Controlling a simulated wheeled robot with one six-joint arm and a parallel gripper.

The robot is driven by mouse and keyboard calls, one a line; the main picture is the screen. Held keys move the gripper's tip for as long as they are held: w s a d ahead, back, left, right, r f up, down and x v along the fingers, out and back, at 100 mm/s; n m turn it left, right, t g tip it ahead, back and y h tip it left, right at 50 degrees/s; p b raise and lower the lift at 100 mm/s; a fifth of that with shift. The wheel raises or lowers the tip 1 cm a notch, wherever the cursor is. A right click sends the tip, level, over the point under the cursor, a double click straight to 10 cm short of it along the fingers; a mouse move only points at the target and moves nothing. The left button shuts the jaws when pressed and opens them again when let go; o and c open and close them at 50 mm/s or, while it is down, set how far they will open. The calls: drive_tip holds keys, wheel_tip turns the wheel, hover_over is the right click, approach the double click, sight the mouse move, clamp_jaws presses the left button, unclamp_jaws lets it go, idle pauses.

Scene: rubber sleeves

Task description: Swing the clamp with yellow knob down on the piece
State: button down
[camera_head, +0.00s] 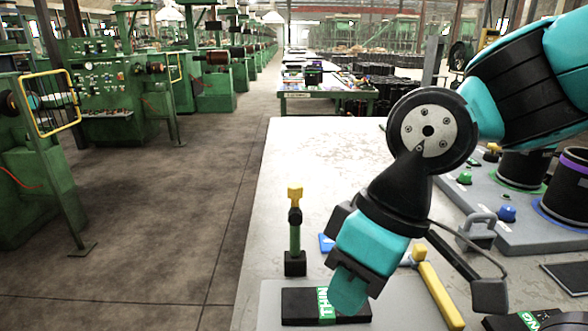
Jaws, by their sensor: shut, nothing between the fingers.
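The clamp with the yellow knob (295,195) stands upright at the left of the bench. Its green arm (295,238) rises from a black base block (295,264). A dark flat piece (298,305) with a green and white "THIN" label lies on a grey plate (402,307) in front of that base. My gripper (348,292) is shut and empty, to the right of the clamp. Its tip overlaps the right end of the piece in the picture. I cannot tell whether it touches it. The knob is apart from my gripper.
A yellow bar (440,295) is right of my gripper. A blue item (327,243) is partly hidden behind it. A grey block with a handle (476,232) and a grey panel (530,215) with knobs and dark cylinders stand at the right. The bench (310,150) is bare behind the clamp.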

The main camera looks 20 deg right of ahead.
drive_tip(key=w+r+n+g+p, duration=0.1)
drive_tip(key=w+r+p, duration=0.5)
drive_tip(key=w, duration=0.4)
drive_tip(key=w+r+g+p, duration=0.1)
drive_tip(key=w+r+p, duration=0.55)
drive_tip(key=w, duration=0.35)
drive_tip(key=w+d+f+n+g+p, duration=0.1)
drive_tip(key=w+d+f+p, duration=0.2)
drive_tip(key=w+d+p, duration=0.2)
drive_tip(key=w+d+f+n+g+h+p, duration=0.1)
drive_tip(key=w+d+f+p, duration=0.2)
drive_tip(key=w, duration=0.8)
drive_tip(key=d+p, duration=0.2)
drive_tip(key=p, duration=0.2)
drive_tip(key=shift+w+d+n+h, duration=0.15)
drive_tip(key=shift+w+n+h, duration=0.15)
drive_tip(key=shift+w+n, duration=0.1)
